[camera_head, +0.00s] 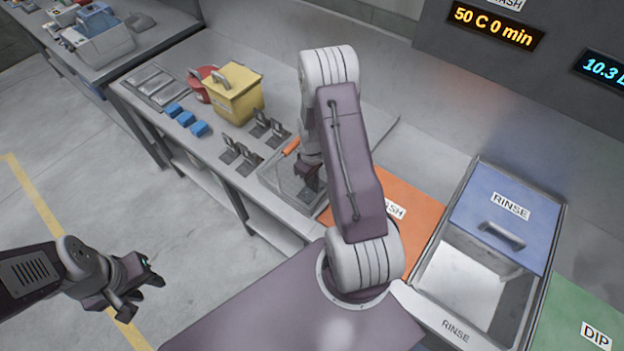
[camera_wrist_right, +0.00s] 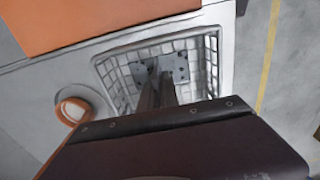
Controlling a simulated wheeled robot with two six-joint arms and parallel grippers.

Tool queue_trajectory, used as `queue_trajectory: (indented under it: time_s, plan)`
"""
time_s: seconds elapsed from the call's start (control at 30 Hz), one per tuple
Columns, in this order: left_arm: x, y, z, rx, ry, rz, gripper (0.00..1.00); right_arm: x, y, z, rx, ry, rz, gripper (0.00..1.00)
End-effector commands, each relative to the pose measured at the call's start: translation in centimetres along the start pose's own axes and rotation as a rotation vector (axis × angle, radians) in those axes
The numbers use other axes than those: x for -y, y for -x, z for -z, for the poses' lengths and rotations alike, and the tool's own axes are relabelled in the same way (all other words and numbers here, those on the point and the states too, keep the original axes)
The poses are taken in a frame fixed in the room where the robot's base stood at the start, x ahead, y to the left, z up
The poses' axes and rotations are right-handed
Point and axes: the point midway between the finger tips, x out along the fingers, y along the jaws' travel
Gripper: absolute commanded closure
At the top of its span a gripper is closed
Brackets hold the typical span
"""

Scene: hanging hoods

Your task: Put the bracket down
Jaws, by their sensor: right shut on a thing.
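My right gripper (camera_head: 309,172) is shut on a grey metal bracket (camera_wrist_right: 180,67), a flat plate with dark holes. In the right wrist view the fingers (camera_wrist_right: 156,90) point down over a wire basket (camera_wrist_right: 207,42), with the bracket within the basket's outline. I cannot tell whether the bracket touches the basket floor. My left gripper (camera_head: 146,290) is open and empty, out over the floor.
The steel table (camera_head: 185,148) also bears a yellow box (camera_head: 233,98), a red round container (camera_head: 199,86) and several blue blocks (camera_head: 186,118). Right of the basket are an orange wash lid (camera_head: 412,207), a blue rinse lid (camera_head: 498,205) over a tank and a green dip lid (camera_head: 572,326).

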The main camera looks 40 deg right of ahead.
Motion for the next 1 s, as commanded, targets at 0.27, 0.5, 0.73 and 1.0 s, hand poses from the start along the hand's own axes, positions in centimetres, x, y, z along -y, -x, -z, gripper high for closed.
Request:
queue_trajectory:
  time_s: [0.27,0.5,0.73,1.0]
  plan:
    - [0.0,-0.2,0.0,0.000,0.000,0.000,0.64,0.0,-0.3,0.0,0.000,0.000,0.000,0.73]
    - [0.0,-0.1,0.0,0.000,0.000,0.000,0.64,0.0,-0.1,0.0,0.000,0.000,0.000,0.73]
    - [0.0,-0.6,-0.1,0.000,0.000,0.000,0.64,-0.1,2.8,0.1,-0.004,0.000,-0.004,0.73]
    - [0.0,-1.2,-0.1,0.000,0.000,0.000,0.64,-0.1,8.4,0.1,-0.004,0.000,-0.004,0.73]
